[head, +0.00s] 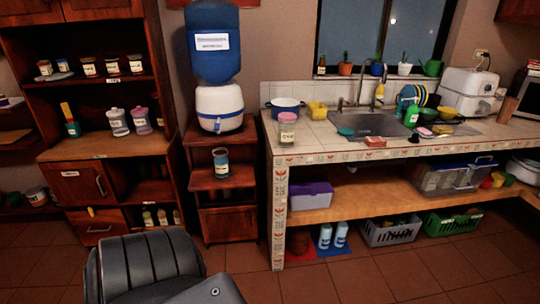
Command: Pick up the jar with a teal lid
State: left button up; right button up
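A jar with a teal-blue lid (221,162) stands upright on the open shelf of the small wooden stand, below the water dispenser. It has a pale label and nothing touches it from the sides. Another jar with a pink lid (287,129) stands on the front left corner of the tiled counter.
The water dispenser (219,108) tops the stand (228,228). A wooden cabinet (103,147) with several jars is on the left. The tiled counter (325,148) with sink and dishes is on the right.

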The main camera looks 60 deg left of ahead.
aim_at(221, 162)
jog(key=u, duration=0.15)
jog(key=i, duration=2.1)
jog(key=u, duration=0.55)
